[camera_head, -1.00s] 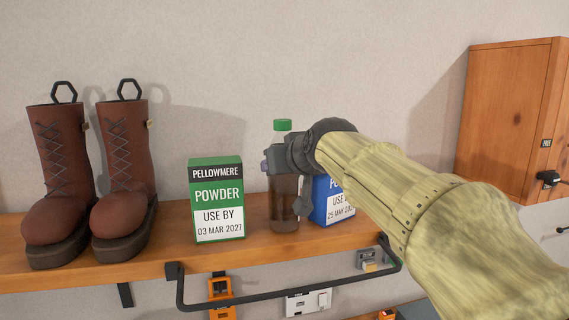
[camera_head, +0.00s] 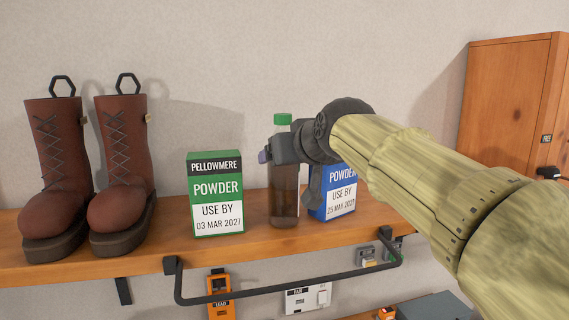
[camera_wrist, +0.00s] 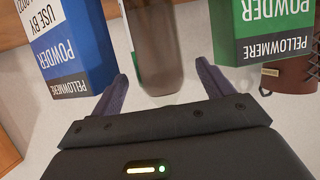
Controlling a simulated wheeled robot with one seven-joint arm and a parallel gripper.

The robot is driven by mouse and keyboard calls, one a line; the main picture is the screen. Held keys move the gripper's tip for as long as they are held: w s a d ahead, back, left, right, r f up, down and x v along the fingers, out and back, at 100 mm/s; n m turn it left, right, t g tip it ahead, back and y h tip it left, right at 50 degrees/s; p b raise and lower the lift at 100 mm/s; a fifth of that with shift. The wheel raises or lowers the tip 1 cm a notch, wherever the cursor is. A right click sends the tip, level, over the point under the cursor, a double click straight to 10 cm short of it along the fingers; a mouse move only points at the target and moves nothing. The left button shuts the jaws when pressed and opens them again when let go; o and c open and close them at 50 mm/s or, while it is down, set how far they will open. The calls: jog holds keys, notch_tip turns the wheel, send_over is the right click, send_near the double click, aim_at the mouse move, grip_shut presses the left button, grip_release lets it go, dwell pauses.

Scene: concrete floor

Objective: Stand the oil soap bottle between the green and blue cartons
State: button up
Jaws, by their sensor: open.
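The oil soap bottle (camera_head: 284,200), brown with a green cap, stands upright on the wooden shelf between the green carton (camera_head: 215,190) and the blue carton (camera_head: 342,200). A gap shows between it and the green carton; my arm partly covers the blue carton and the space beside it. My gripper (camera_head: 268,152) is in front of the bottle's upper part. In the wrist view my gripper (camera_wrist: 160,90) is open, its fingers apart, with the bottle (camera_wrist: 152,50) between and just beyond the fingertips. The blue carton (camera_wrist: 65,45) and green carton (camera_wrist: 265,35) flank it there.
A pair of brown boots (camera_head: 123,185) stands at the left of the shelf (camera_head: 160,245). A dark rail (camera_head: 290,292) runs along the shelf's front. A wooden cabinet (camera_head: 505,100) is on the wall at right. Shelf between boots and green carton is clear.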

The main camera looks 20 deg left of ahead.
jog(key=b+v, duration=0.2)
jog(key=v, duration=0.6)
jog(key=shift+s, duration=0.25)
